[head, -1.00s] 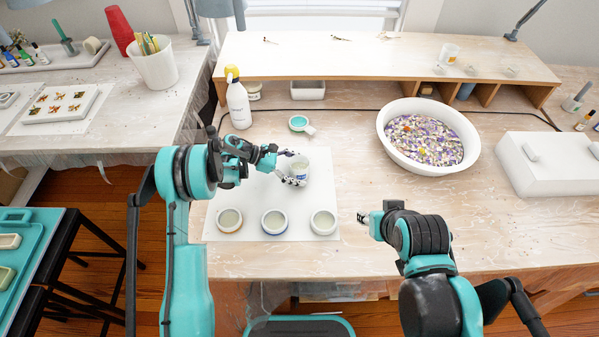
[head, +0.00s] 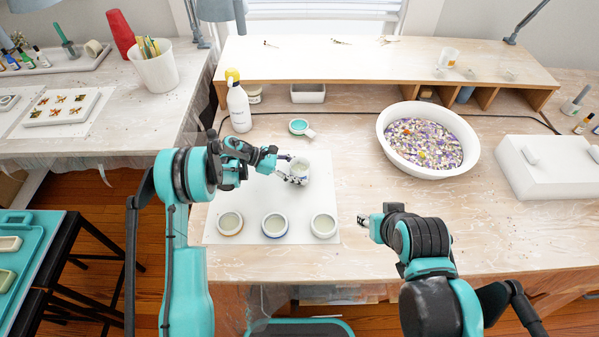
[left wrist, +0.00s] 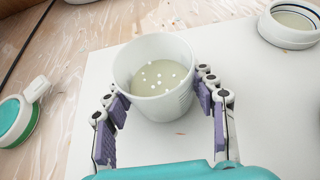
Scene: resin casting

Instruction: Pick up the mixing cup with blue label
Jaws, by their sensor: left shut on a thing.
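A white mixing cup (head: 302,168) stands on or just above the white sheet, behind the row of small round containers. In the left wrist view the cup (left wrist: 172,107) is upright, with pale liquid and several white specks inside. My left gripper (head: 291,174) is shut on this cup, its purple-padded fingers on both sides of the wall (left wrist: 165,112). No blue label shows on the cup's visible side. My right gripper (head: 364,220) is off to the right, apart from everything; its finger opening is too small to judge.
Small round containers with orange (head: 229,233), blue (head: 274,234) and pale (head: 323,234) bases line the front of the sheet (head: 251,201). A large bowl (head: 388,148) of chips is right.

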